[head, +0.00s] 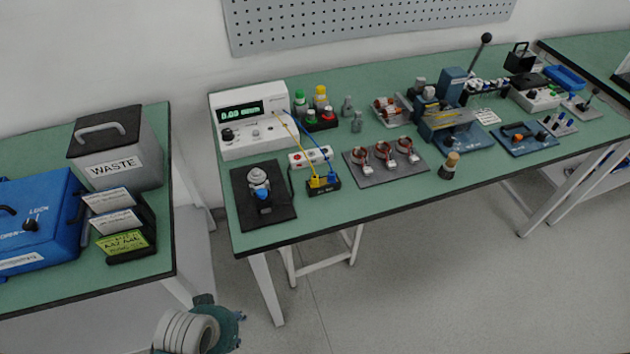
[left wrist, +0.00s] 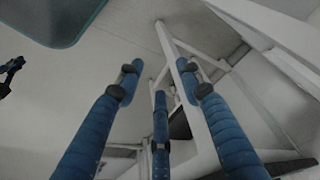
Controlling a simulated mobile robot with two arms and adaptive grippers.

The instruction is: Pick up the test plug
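The likely test plug (head: 323,182) is a black block with yellow and blue connectors on the green bench, in front of the white meter; a yellow and a blue lead run from it to the meter. It stands apart from my grippers. My left arm shows at the bottom of the head view, below the bench front, with its fingers not clear there. In the left wrist view my left gripper (left wrist: 163,85) has its blue fingers spread with nothing between them. The plug does not show in that view. My right gripper is not in view.
The white meter (head: 255,118) stands behind. A black mat with a knobbed fixture (head: 261,195) is left of the plug, a grey plate (head: 385,180) with several copper-wound stators right. A left table holds a waste bin (head: 115,145) and blue box (head: 38,222). Open floor lies between tables.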

